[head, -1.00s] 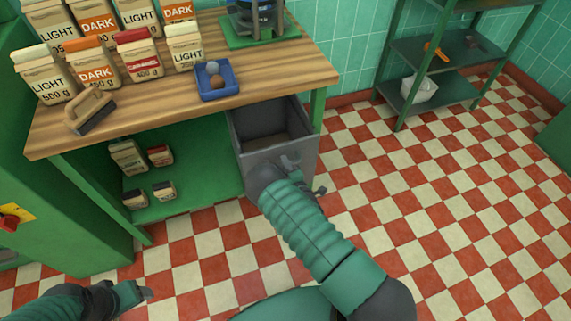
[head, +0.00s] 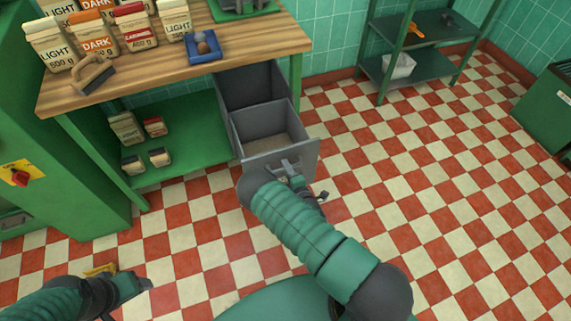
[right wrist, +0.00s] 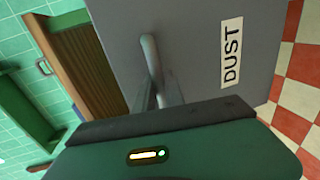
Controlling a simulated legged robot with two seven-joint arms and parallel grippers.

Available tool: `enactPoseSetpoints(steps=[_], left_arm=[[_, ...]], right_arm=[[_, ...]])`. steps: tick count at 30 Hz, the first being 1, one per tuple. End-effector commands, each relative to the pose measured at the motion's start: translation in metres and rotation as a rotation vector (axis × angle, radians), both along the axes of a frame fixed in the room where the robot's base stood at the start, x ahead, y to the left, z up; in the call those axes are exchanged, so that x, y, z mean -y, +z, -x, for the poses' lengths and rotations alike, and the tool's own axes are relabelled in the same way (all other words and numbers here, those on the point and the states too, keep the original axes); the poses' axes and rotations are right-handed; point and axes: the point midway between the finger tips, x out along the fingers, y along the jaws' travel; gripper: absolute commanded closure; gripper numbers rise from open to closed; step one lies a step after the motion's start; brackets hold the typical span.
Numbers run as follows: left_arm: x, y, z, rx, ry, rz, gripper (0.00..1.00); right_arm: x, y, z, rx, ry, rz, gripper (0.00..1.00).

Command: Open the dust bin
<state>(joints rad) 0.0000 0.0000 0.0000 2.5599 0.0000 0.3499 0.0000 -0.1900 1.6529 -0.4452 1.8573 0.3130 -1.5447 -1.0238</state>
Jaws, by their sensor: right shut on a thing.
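The dust bin (head: 272,148) is a grey pull-out bin under the wooden counter. It is drawn out towards me, and its open top shows a brownish bottom. In the right wrist view its grey front carries a DUST label (right wrist: 231,52) and a bar handle (right wrist: 150,60). My right gripper (head: 290,168) is at the front of the bin, shut on the handle; the fingers are partly hidden by my wrist. My left gripper (head: 143,284) is low at the left, over the floor and away from the bin; whether its jaws are open is unclear.
The wooden counter (head: 140,85) holds several coffee bags, a brush (head: 92,75) and a blue tray (head: 189,52). A green lower shelf (head: 185,165) with small bags is left of the bin. The checkered floor (head: 420,190) to the right is clear. A green rack (head: 435,68) stands behind.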

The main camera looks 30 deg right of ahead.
Motion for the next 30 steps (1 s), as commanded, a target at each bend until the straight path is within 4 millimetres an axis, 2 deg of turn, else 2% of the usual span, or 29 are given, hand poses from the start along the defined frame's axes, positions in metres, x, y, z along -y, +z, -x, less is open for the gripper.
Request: enactPoseSetpoints(steps=[9, 10, 15, 25, 30], left_arm=[[0.000, 0.000, 0.000, 0.000, 0.000, 0.000, 0.35], [0.000, 0.000, 0.000, 0.000, 0.000, 0.000, 0.35], [0.000, 0.000, 0.000, 0.000, 0.000, 0.000, 0.35], [0.000, 0.002, 0.000, 0.000, 0.000, 0.000, 0.35], [0.000, 0.012, 0.000, 0.000, 0.000, 0.000, 0.35]], right_arm=[[-0.002, -0.003, 0.001, -0.005, 0.003, -0.003, 1.00], [-0.002, -0.003, 0.001, -0.005, 0.003, -0.003, 0.84], [-0.001, -0.002, 0.001, -0.003, 0.002, -0.002, 0.64], [-0.001, 0.001, 0.004, -0.002, 0.000, 0.000, 0.64], [-0.008, 0.009, 0.032, -0.005, 0.000, 0.001, 0.64]])
